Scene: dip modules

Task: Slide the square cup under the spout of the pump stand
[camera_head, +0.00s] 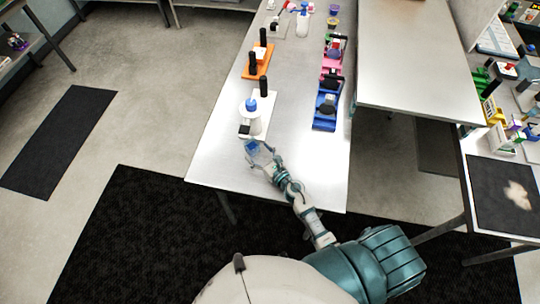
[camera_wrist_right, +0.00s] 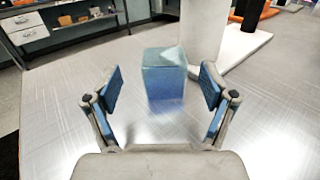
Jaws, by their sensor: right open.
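The square cup (camera_wrist_right: 165,78) is a blue, see-through block shape that stands upright on the table in the right wrist view. In the head view the cup (camera_head: 251,146) is small, just in front of the pump stand. The pump stand (camera_head: 254,124) has a white round body with a blue top, and a dark spout part on its near left side. In the wrist view only its white column (camera_wrist_right: 203,35) and base show, behind and right of the cup. My right gripper (camera_head: 260,160) is open, its fingers apart on the near side of the cup; the wrist view also shows it (camera_wrist_right: 161,88). My left gripper is not in view.
An orange stand (camera_head: 261,58) with black posts is farther back. Blue (camera_head: 326,108) and pink (camera_head: 332,68) holders line the table's right side. The table (camera_head: 215,160) is clear left of the cup and at its near end.

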